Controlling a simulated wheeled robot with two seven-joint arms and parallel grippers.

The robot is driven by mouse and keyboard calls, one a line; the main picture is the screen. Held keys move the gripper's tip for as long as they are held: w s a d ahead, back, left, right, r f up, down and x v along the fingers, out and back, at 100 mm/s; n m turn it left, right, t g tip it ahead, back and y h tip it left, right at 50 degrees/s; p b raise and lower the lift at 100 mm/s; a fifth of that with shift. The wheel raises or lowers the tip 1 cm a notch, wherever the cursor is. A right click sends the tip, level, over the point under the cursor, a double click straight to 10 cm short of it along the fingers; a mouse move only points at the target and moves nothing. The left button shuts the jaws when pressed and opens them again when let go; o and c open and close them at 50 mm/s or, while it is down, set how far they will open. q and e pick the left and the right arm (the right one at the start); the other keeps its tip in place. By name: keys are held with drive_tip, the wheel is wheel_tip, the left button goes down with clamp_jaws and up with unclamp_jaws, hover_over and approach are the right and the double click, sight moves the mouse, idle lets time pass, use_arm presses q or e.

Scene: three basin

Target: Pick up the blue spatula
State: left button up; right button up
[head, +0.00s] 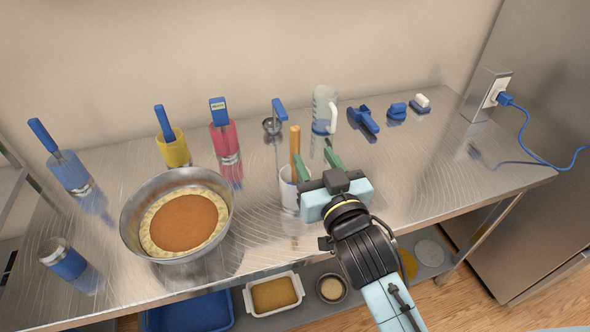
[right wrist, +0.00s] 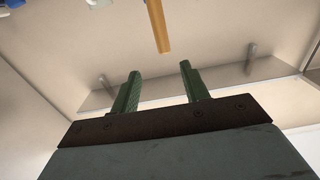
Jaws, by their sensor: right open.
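Several upright tools with blue handles stand along the steel table, and I cannot tell for sure which is the blue spatula. One blue handle (head: 42,135) leans out of a blue cup at the far left. Others rise from a yellow cup (head: 175,150) and a red cup (head: 226,141), and one blue-topped tool (head: 279,109) stands further right. My right gripper (head: 317,160) is open, its green fingers apart beside a wooden handle (head: 295,143) in a white cup (head: 288,186). The wooden handle also shows ahead of the fingers in the right wrist view (right wrist: 158,25). My left gripper is out of view.
A steel basin (head: 128,222) with an orange filling stands at the left front. A clear jug (head: 325,108) and blue tools (head: 364,121) stand at the back. A socket box (head: 483,94) with a blue cord is at right. The table's right front is mostly clear.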

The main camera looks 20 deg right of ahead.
sight(296, 134)
drive_tip(key=w, duration=0.5)
drive_tip(key=shift+w+a+f+p, duration=0.1)
drive_tip(key=shift+w+a+p, duration=0.1)
drive_tip(key=shift+w, duration=0.7)
drive_tip(key=shift+w+a+f+p, duration=0.1)
drive_tip(key=shift+w+a, duration=0.05)
drive_tip(key=shift+w, duration=0.75)
drive_tip(key=shift+w+a+f+p, duration=0.1)
drive_tip(key=shift+w+a+p, duration=0.1)
drive_tip(key=shift+w, duration=0.7)
clamp_jaws()
drive_tip(key=shift+r, duration=0.1)
wheel_tip(296, 134, up, 18)
drive_tip(key=p, duration=0.1)
drive_tip(key=shift+p, duration=0.3)
